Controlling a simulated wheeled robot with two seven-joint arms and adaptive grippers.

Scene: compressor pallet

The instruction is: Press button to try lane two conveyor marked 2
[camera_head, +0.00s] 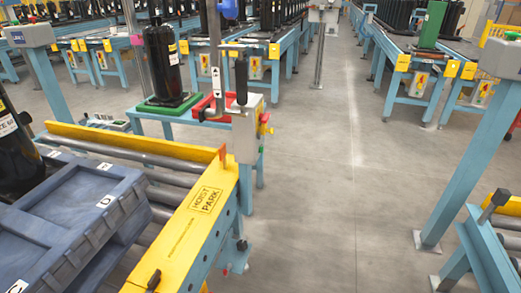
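No gripper of mine shows in the head view. Another grey control box (29,36) on a blue post stands at the upper left. It has a blue label on its front and a small green part on top. I cannot read a marking 2 on either box. A roller conveyor (185,165) with yellow rails runs at the left, and part of another conveyor (490,245) shows at the lower right.
A blue-grey pallet (75,205) lies on the left conveyor beside a black compressor (15,150). Another black compressor (165,62) stands on a green plate behind, near a hoist post (215,60). Bare grey floor (335,200) lies between the conveyors.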

